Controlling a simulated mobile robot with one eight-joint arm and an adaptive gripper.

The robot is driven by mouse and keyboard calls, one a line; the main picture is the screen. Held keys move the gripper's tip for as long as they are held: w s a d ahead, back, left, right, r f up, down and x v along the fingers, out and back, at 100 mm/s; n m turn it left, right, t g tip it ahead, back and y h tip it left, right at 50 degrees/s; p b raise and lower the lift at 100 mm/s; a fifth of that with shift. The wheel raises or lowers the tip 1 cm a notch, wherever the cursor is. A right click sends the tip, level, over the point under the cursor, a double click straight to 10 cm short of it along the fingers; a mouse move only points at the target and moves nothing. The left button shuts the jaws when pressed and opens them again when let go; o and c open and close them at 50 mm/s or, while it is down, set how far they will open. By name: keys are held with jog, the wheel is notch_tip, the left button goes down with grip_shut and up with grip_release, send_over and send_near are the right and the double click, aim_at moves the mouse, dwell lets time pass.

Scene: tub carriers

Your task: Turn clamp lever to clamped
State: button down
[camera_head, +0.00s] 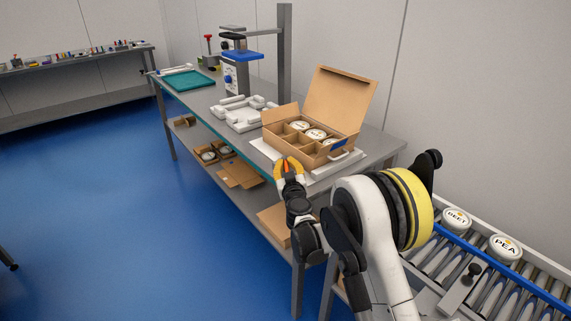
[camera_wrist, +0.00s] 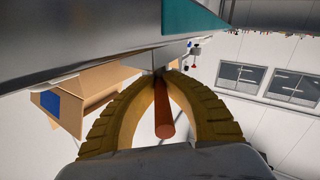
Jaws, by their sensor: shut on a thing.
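My gripper (camera_head: 287,163) has yellow ribbed fingers and is at the front edge of the workbench, just in front of the open cardboard box. In the wrist view my gripper (camera_wrist: 158,80) has its fingers curved together at the tips around a red rod (camera_wrist: 164,118), which looks like the clamp lever's handle. The rod's round end points back toward my palm. Only a small orange-red bit of the rod (camera_head: 285,168) shows between the fingers in the head view. The lever's pivot and any clamped mark are hidden, so its angle is unclear.
The open cardboard box (camera_head: 323,100) holds round white-lidded tubs on a white tray (camera_head: 318,177). A white foam insert (camera_head: 240,113) and a teal tray (camera_head: 187,80) lie farther along. A conveyor (camera_head: 440,257) with tubs is at right. Blue floor at left is clear.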

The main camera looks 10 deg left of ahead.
jog(key=shift+w+r, duration=0.1)
jog(key=c, duration=1.4)
grip_release()
jog(key=shift+d, duration=0.1)
jog(key=v, duration=1.2)
jog(key=shift+c, duration=0.2)
